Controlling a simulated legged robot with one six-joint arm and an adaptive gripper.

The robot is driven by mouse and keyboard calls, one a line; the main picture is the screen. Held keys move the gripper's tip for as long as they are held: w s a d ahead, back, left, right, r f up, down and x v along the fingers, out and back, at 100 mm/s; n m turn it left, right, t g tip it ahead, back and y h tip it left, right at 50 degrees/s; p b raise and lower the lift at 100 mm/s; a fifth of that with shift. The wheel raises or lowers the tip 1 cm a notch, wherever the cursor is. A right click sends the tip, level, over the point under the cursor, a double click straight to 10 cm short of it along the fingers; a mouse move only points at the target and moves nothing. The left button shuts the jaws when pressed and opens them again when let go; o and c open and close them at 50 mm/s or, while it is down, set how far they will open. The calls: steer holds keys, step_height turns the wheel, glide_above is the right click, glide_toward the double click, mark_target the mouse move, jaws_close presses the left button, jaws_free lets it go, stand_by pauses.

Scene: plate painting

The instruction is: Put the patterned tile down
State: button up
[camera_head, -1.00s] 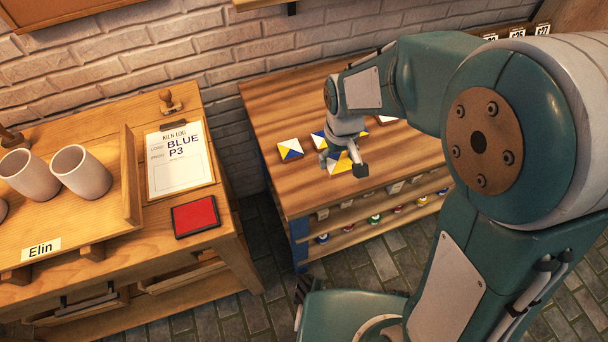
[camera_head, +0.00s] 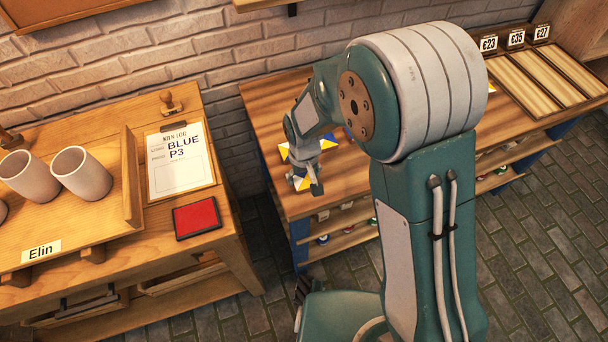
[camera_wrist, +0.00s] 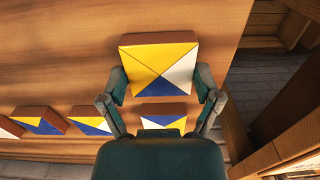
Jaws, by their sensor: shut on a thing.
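The patterned tile (camera_wrist: 160,66) has yellow, white and blue triangles on top and brown sides. In the wrist view it sits between the two fingers of my gripper (camera_wrist: 161,80), which are shut on its left and right sides. It looks larger than the other tiles, so it seems closer to the camera; I cannot tell whether it touches the table. In the head view my gripper (camera_head: 307,181) is over the front left part of the wooden table (camera_head: 262,102), with the tile partly hidden by it.
Similar tiles lie in a row on the table, one (camera_wrist: 163,116) just below the held tile in the wrist view and others (camera_wrist: 90,126) to its left. Bare wood surrounds the held tile's far side. A bench with mugs (camera_head: 80,172) and a clipboard (camera_head: 178,165) stands left.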

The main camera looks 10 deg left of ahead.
mark_target(305, 178)
steer(key=o, duration=1)
step_height(305, 178, up, 12)
steer(key=s+d+r+m+t, duration=0.2)
steer(key=s+d+r+m, duration=0.1)
steer(key=d+r, duration=0.9)
steer(key=s+d+r+m+t, duration=0.3)
steer(key=s+d+r, duration=0.1)
steer(key=s+d, duration=0.7)
steer(key=shift+d+t, duration=0.3)
steer(key=shift+d, duration=0.25)
